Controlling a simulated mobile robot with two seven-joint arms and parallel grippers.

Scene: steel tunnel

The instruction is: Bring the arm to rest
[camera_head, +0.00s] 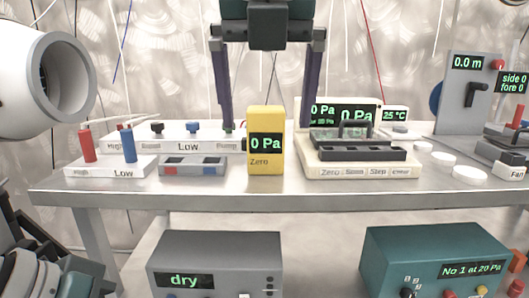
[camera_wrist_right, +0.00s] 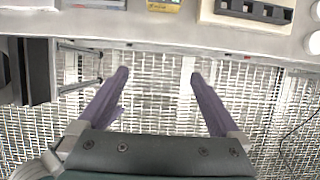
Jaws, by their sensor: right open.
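My right gripper (camera_head: 265,127) hangs down from the top middle of the head view. Its two dark purple fingers are spread wide, one on each side of the yellow 0 Pa meter (camera_head: 265,152) as seen from the head. In the right wrist view the gripper (camera_wrist_right: 158,74) is open with nothing between its fingers. Metal grating shows below them, and the bench edge lies beyond the tips. Dark arm parts of mine fill the lower left of the head view; my left gripper is not seen.
The steel bench (camera_head: 230,202) carries red and blue ported blocks (camera_head: 105,172), a cream Zero/Span/Step device (camera_head: 360,171), white discs (camera_head: 470,174) and a grey lever panel (camera_head: 470,95). A white tube (camera_head: 40,75) juts in upper left. Grey (camera_head: 215,250) and teal (camera_head: 430,245) boxes sit below.

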